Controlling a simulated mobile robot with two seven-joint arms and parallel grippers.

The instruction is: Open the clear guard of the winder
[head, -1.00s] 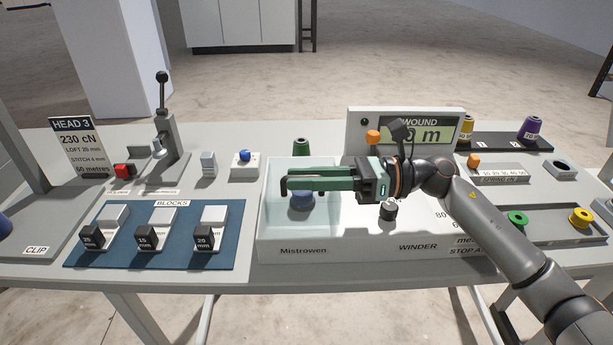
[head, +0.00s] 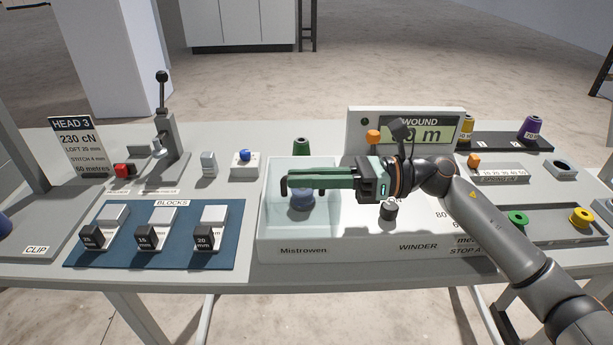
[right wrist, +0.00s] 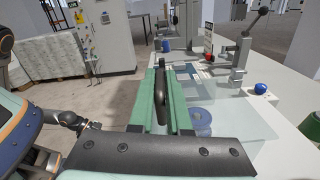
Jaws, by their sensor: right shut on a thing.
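The winder (head: 365,242) is a white box with a display at the back. Its clear guard (head: 276,222) is a see-through box over the left part, apparently down, with a blue spool (head: 302,203) visible through it. My right gripper (head: 290,183) reaches in from the right, over the guard. Its green fingers are shut on a dark piece, which looks like the guard's handle. In the right wrist view this dark handle (right wrist: 163,78) stands between the fingers, and the clear guard (right wrist: 238,122) lies to the right. My left gripper is out of view.
The winder's display (head: 430,132) and an orange knob (head: 373,137) stand behind my right wrist. A blue mat (head: 125,250) with blocks lies to the left, with a lever press (head: 165,135) behind it. A green cone (head: 301,147) stands behind the guard.

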